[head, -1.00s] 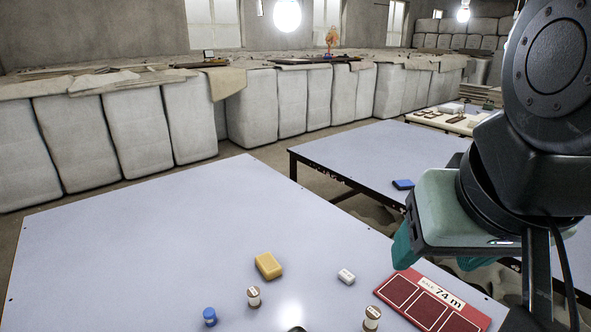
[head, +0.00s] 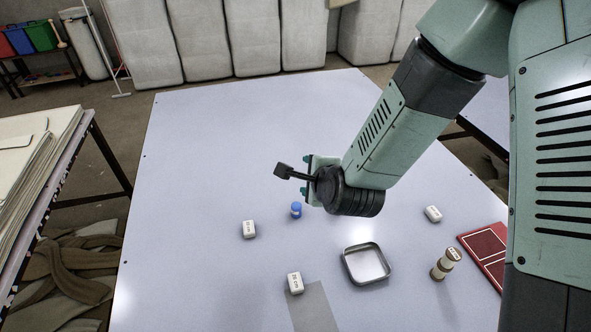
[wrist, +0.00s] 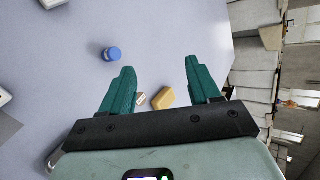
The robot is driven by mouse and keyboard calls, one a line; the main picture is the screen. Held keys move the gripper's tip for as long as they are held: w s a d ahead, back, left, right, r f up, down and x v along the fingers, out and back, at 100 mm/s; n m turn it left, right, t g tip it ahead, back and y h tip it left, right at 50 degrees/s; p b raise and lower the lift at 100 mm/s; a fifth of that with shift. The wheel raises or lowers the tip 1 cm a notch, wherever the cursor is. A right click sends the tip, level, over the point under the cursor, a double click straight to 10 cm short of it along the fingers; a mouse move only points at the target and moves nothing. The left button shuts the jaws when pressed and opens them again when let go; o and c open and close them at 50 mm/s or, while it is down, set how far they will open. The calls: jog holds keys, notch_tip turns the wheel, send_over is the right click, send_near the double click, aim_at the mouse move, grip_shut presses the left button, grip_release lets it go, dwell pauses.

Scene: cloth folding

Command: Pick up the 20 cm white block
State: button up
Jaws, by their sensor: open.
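Three small white blocks lie on the table: one left of centre (head: 249,229), one with dark lettering at the front (head: 295,283), and one at the right (head: 433,214). The lettering is too small for me to tell surely which is 20 cm. My gripper (head: 306,176) is above the table, behind the left block and apart from all of them. Its two teal fingers are spread and empty in the wrist view (wrist: 160,66). That view also shows parts of white blocks at the left edge (wrist: 3,97) and top left (wrist: 52,2).
A blue bottle (head: 296,210) stands near my gripper. A metal tray (head: 349,269), a spool (head: 441,268) and a red board (head: 486,254) lie to the right. A grey strip (head: 313,309) is at the front. A yellow block (wrist: 163,98) shows beyond the fingers.

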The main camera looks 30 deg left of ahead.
jog(key=s+a+f+m+y, duration=0.2)
jog(key=s+a+f+m, duration=0.45)
jog(key=f, duration=0.25)
jog(key=m+t, duration=0.2)
jog(key=m, duration=0.7)
send_near(249, 229)
jog(key=shift+s+d+r+h, duration=0.3)
jog(key=shift+s+d+r, duration=0.1)
jog(key=shift+d, duration=0.05)
jog(key=shift+f+t, duration=0.15)
jog(key=shift+t, duration=0.25)
jog(key=x, duration=0.5)
jog(key=shift+a, duration=0.1)
jog(key=shift+s+a+x, duration=0.1)
jog(key=shift+s+x, duration=0.05)
jog(key=shift+x, duration=1.2)
jog(key=shift+s+a+x, duration=0.1)
jog(key=shift+a+x, duration=0.05)
jog(key=shift+x, duration=1.15)
jog(key=c, duration=1)
